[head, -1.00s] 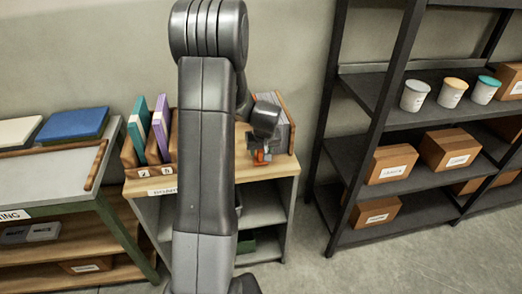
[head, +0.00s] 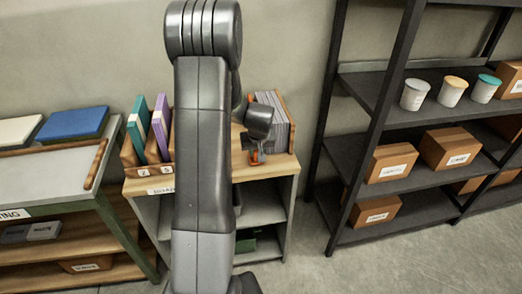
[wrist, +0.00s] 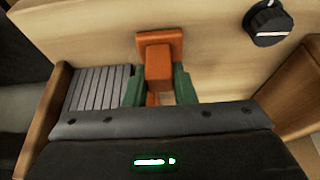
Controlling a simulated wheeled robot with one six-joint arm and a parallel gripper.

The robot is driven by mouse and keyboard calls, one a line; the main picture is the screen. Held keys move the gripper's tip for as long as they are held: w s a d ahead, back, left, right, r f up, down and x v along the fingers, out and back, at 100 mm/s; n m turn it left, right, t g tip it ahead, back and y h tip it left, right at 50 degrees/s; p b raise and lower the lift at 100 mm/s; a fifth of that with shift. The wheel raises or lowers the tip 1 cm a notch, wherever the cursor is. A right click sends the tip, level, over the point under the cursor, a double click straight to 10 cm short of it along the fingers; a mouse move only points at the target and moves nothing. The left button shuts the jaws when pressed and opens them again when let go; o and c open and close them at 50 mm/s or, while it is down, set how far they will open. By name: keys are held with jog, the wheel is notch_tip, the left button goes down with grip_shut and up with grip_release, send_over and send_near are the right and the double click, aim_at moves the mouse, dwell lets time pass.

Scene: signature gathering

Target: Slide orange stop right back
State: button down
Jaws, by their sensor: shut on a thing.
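The orange stop (wrist: 160,50) is an upright block with a wider head, seen in the wrist view. In the head view my gripper (head: 254,150) is low over the front right of the wooden desk top (head: 270,170). A grey row of upright sheets (wrist: 97,88) stands beside the stop in the wrist view, and behind my gripper in the head view (head: 273,105). The stop's lower part is partly hidden.
A dark round knob (wrist: 268,24) is on the wood near the stop. A wooden end piece (wrist: 40,115) borders the sheets. Teal and purple books (head: 150,128) stand in a wooden holder left of my arm. A black shelf (head: 350,150) stands to the right.

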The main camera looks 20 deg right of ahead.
jog(key=a, duration=0.3)
jog(key=shift+w, duration=0.4)
jog(key=c, duration=1.2)
grip_release()
jog(key=v, duration=1.4)
jog(key=shift+b, duration=0.45)
jog(key=shift+f, duration=0.2)
jog(key=x, duration=1.3)
jog(key=shift+w+f+p, duration=0.2)
jog(key=shift+f+p, duration=0.05)
jog(key=shift+p, duration=0.15)
